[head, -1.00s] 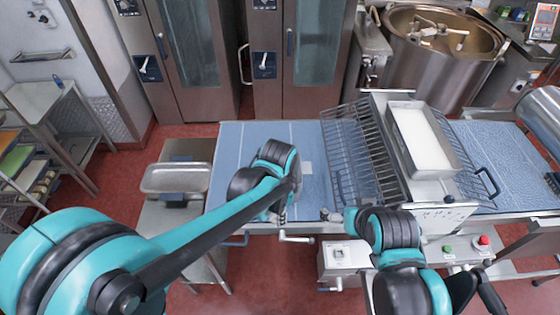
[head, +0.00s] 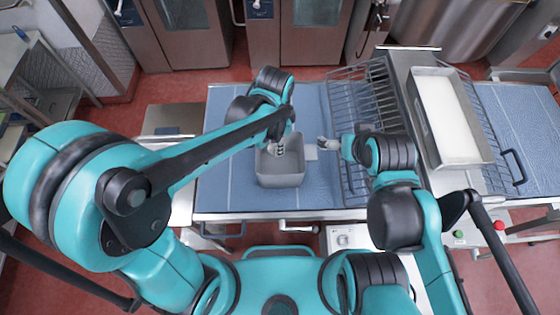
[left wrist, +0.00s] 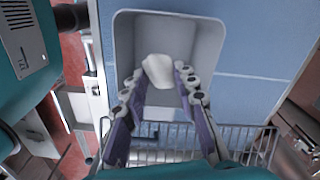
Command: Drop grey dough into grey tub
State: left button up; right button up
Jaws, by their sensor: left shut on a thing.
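The grey tub (head: 281,181) is open-topped and sits on the blue worktop in the head view. It also fills the upper middle of the left wrist view (left wrist: 124,45). My left gripper (head: 280,150) points down at the tub's opening. In the left wrist view its fingers (left wrist: 160,78) are closed on a pale grey lump of dough (left wrist: 158,70), seen against the tub's inside. The gap between dough and tub floor cannot be judged. My right gripper (head: 326,144) is beside the tub, to its right, above the worktop; its fingers are too small to read.
A wire rack guard (head: 352,110) stands right of the tub, beside a machine with a white-filled tray (head: 446,115). The blue worktop (head: 225,180) is clear left of the tub. A side stand (head: 172,119) is at the left.

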pick_arm(q)
jog(key=shift+f+b, duration=1)
jog(key=shift+f, duration=0.85)
jog(key=shift+r, duration=0.1)
jog(key=o, duration=1)
notch_tip(320, 180, up, 12)
jog(key=shift+s, duration=0.1)
